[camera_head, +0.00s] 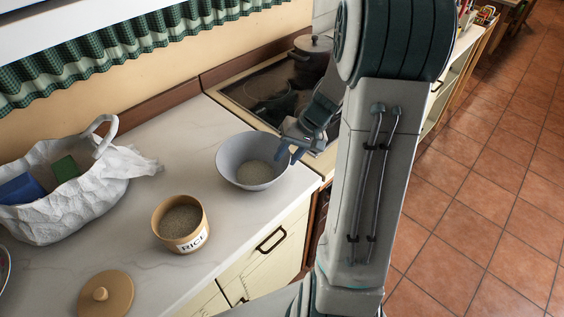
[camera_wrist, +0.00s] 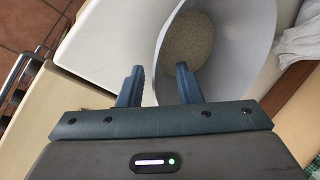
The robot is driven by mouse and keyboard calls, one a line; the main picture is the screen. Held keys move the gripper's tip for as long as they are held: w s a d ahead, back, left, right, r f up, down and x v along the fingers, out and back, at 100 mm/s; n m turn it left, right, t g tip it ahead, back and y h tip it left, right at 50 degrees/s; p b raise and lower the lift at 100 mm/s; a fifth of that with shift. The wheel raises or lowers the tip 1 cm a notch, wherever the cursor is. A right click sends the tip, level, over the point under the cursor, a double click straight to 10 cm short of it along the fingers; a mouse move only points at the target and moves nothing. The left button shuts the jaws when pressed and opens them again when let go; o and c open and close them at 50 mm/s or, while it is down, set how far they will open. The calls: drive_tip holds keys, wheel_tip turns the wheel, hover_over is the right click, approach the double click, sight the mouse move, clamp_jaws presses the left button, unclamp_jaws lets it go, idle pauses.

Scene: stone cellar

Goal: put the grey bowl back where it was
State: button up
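The grey bowl (camera_head: 228,165) is upright, seemingly on the white counter left of the stove, with pale grains in its bottom. It also shows in the wrist view (camera_wrist: 245,60). My gripper (camera_head: 286,151) is at the bowl's right rim. In the wrist view, its two blue fingers (camera_wrist: 160,72) are apart, one outside the bowl and one over its inside, with the rim between them. A gap shows between the fingers and the bowl wall. I cannot tell how far the fingertips are above the rim.
A rice canister (camera_head: 190,240) stands open left of the bowl, and its round lid (camera_head: 106,294) lies near the front. A white bag (camera_head: 60,215) with boxes is further left. A stove (camera_head: 240,98) with a dark pot (camera_head: 314,55) is behind. Counter (camera_head: 150,200) is bare between these.

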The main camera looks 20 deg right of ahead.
drive_tip(key=v, duration=0.8)
drive_tip(key=s+a+r+n+h, duration=0.1)
drive_tip(key=s+a+r+h, duration=0.1)
drive_tip(key=s+a, duration=0.4)
drive_tip(key=s+a+r+n+t+h, duration=0.1)
drive_tip(key=s+a+r+n+h, duration=0.1)
drive_tip(key=s+a, duration=0.4)
drive_tip(key=s+h, duration=0.1)
drive_tip(key=s, duration=0.2)
drive_tip(key=shift+a+r+t+b, duration=0.2)
drive_tip(key=shift+r+t+b, duration=0.1)
drive_tip(key=shift+r, duration=0.1)
idle(0.5)
